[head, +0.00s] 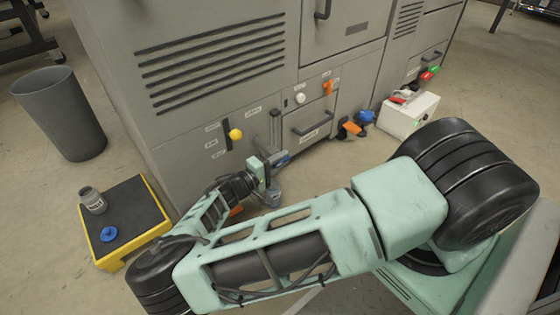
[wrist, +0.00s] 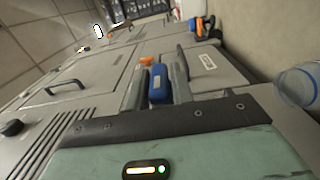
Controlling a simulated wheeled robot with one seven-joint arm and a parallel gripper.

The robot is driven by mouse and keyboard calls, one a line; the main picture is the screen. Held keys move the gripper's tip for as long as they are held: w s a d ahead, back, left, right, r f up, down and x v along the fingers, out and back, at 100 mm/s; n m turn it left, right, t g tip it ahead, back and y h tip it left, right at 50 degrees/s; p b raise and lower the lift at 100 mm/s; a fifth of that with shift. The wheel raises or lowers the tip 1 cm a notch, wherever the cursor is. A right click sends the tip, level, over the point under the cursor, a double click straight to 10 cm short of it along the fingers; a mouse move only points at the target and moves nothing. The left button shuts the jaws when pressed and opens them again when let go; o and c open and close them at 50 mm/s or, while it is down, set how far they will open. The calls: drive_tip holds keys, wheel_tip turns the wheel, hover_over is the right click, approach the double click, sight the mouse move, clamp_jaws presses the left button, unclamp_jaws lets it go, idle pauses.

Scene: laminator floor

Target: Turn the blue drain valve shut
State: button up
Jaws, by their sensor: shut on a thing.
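The blue drain valve handle (wrist: 158,84) shows in the wrist view as a short bar between the two dark fingers of my gripper (wrist: 158,88). In the head view the handle (head: 282,158) is partly hidden by my gripper (head: 272,163), low on the front of the grey machine. My gripper is shut on the handle. An orange part (wrist: 147,61) shows just beyond the handle in the wrist view. The valve body is hidden, so I cannot tell how far the handle is turned.
A jar (head: 273,194) stands on the floor below my gripper. A yellow-edged step (head: 135,205) holds a grey jar (head: 93,201) and blue cap (head: 109,234). A white box (head: 410,115) stands right.

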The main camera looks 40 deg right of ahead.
drive_tip(key=shift+s+d, duration=0.1)
drive_tip(key=shift+s, duration=0.05)
drive_tip(key=o, duration=0.9)
drive_tip(key=shift+a, duration=0.45)
drive_tip(key=a+p, duration=0.2)
drive_tip(key=a, duration=0.6)
drive_tip(key=a+p, duration=0.2)
drive_tip(key=a, duration=0.6)
drive_tip(key=shift+s+a+f, duration=0.15)
drive_tip(key=shift+s+a, duration=0.05)
drive_tip(key=shift+a, duration=0.05)
